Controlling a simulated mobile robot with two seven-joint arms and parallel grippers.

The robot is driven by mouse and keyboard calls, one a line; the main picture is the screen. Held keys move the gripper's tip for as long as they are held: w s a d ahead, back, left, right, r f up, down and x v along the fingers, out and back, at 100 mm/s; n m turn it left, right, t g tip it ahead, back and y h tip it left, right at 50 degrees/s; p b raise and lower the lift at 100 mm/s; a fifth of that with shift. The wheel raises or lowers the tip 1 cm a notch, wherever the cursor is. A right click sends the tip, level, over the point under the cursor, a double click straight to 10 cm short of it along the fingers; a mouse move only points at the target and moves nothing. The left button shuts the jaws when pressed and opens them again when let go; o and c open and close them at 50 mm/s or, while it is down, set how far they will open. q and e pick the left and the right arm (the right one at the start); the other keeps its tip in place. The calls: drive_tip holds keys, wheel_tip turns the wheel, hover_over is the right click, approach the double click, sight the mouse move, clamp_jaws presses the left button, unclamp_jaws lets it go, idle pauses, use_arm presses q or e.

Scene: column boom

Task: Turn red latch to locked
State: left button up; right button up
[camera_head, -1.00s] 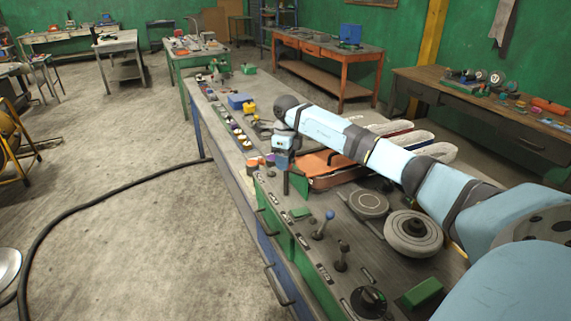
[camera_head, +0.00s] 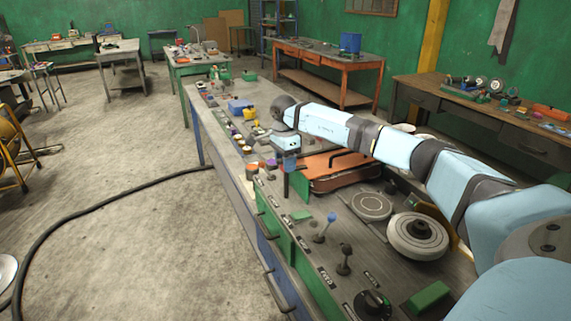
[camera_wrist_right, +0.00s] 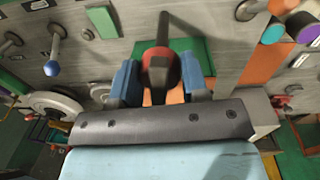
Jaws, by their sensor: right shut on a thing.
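The latch (camera_wrist_right: 160,66), a dark lever with a red collar, stands between the two blue fingers of my right gripper (camera_wrist_right: 160,84) in the wrist view. The gripper is shut on it. Behind it is a green plate (camera_wrist_right: 196,48) on the grey panel. In the head view my right gripper (camera_head: 288,178) points down at the left edge of the control bench, left of an orange tray (camera_head: 345,178). The latch cannot be made out there. My left gripper is not in view.
A blue-knobbed lever (camera_head: 325,228), a black-knobbed lever (camera_head: 344,260), a black dial (camera_head: 373,303) and a round grey wheel (camera_head: 417,236) stand nearer on the bench. A blue box (camera_head: 240,106) lies farther back. A black cable (camera_head: 95,207) crosses the open floor at left.

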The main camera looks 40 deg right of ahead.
drive_tip(key=shift+n, duration=0.9)
drive_tip(key=o, duration=0.9)
drive_tip(key=r, duration=0.4)
drive_tip(key=r+b, duration=0.1)
drive_tip(key=r, duration=0.8)
drive_tip(key=shift+w+r+b, duration=0.35)
drive_tip(key=shift+r, duration=0.05)
drive_tip(key=shift+r, duration=0.1)
